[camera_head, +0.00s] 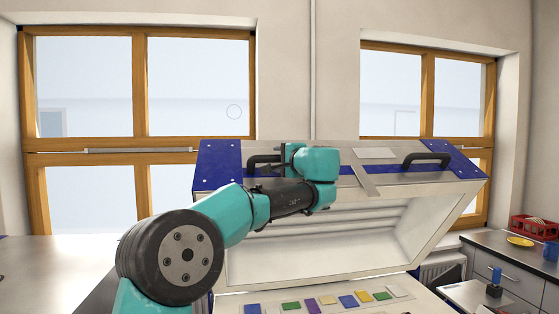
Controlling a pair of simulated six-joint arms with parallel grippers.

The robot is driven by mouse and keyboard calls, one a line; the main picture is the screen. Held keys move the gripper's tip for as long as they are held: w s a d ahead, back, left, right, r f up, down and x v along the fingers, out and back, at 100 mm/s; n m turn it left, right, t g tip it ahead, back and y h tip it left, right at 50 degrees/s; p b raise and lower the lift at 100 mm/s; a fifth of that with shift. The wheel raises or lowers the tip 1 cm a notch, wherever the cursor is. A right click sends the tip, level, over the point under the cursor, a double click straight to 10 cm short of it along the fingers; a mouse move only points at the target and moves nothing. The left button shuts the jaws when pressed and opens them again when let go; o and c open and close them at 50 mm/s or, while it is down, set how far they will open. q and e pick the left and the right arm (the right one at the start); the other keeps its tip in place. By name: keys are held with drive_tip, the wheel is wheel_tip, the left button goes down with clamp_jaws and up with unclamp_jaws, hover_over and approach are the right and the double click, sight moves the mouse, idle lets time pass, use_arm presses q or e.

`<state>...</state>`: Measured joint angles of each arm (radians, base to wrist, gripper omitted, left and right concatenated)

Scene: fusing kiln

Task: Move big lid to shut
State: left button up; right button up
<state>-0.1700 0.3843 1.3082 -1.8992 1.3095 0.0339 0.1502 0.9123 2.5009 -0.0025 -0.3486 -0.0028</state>
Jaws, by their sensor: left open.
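The big lid (410,185) of the kiln stands raised, its pale inside facing me. Its front edge carries blue corner plates and two black handles. My left gripper (283,160) is at the left handle (262,160), with the arm coming in from the lower left. The gripper is open; its fingers are small and partly hidden by my wrist, so I cannot tell whether they are around the handle or only beside it. The right handle (427,159) is free. Below, the kiln bed (232,300) shows several coloured glass pieces. My right gripper is not in view.
A metal strip (364,180) hangs at the middle of the lid's edge. A counter at the right holds a red rack (534,227), a yellow dish (520,241) and a blue cup (551,253). A pale worktop (60,270) at the left looks clear. Windows stand behind.

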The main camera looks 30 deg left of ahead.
use_arm(q)
drive_tip(key=shift+w+a, duration=0.15)
drive_tip(key=shift+a, duration=0.15)
drive_tip(key=shift+c, duration=0.4)
clamp_jaws()
